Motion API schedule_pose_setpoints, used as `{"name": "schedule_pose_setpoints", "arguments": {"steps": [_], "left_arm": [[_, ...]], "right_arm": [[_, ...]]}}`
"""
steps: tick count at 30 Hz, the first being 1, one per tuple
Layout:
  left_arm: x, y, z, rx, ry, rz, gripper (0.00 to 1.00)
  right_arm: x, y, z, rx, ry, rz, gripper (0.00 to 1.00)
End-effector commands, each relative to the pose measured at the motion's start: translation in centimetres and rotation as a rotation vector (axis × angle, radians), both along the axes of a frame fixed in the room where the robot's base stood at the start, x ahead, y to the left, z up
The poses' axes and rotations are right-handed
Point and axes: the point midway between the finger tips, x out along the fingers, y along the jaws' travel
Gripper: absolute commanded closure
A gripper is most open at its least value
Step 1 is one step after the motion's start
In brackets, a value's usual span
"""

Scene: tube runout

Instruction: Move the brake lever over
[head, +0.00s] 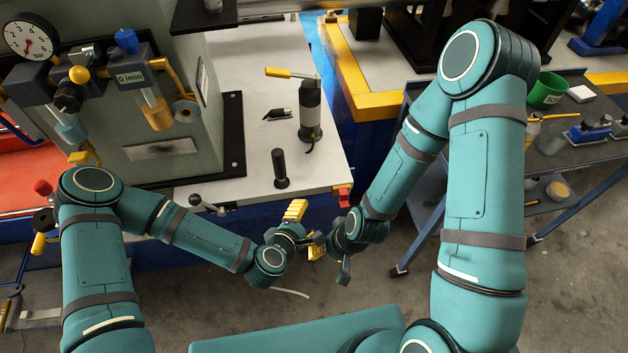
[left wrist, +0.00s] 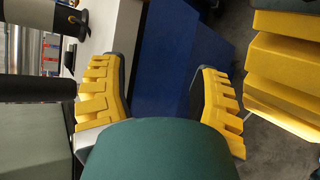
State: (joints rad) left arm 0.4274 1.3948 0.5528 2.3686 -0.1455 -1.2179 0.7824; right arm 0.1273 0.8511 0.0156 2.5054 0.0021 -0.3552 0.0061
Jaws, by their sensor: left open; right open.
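A short black upright handle (head: 280,168) stands on a round base near the front of the white bench top. Behind it a black and grey cylinder (head: 310,112) carries a lever with a yellow grip (head: 290,73). I cannot tell for sure which is the brake lever. My left gripper (head: 307,231) is open and empty, in front of and below the bench edge; its yellow ribbed pads stand wide apart in the left wrist view (left wrist: 160,100). My right gripper (head: 332,256) is open and empty, close beside the left one.
The white bench top (head: 245,120) has a small black tool (head: 278,114) on it. A grey machine with a dial gauge (head: 30,39) stands at left. A cart with a green cup (head: 546,90) stands at right. Bare floor (head: 350,300) lies below my grippers.

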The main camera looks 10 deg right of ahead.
Motion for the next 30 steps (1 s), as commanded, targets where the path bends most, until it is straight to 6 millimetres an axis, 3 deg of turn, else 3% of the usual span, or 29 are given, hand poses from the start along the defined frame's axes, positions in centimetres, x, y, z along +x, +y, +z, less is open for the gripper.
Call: {"name": "schedule_pose_setpoints", "arguments": {"steps": [9, 18, 24, 30], "left_arm": [[0.6, -2.6, 5.0, -0.278, -0.033, 0.168, 0.37], [1.0, -3.3, 10.0, -0.534, -0.057, 0.322, 0.37], [1.2, -3.0, 12.0, -0.638, -0.064, 0.388, 0.37], [1.3, -2.9, 12.6, -0.671, -0.066, 0.407, 0.37]], "right_arm": [[0.0, 0.0, -0.3, 0.000, 0.000, 0.000, 0.53], [0.0, 0.0, -0.6, 0.000, 0.000, 0.000, 0.53], [0.0, 0.0, -0.7, 0.000, 0.000, 0.000, 0.53], [0.0, 0.0, -0.7, 0.000, 0.000, 0.000, 0.53]]}}
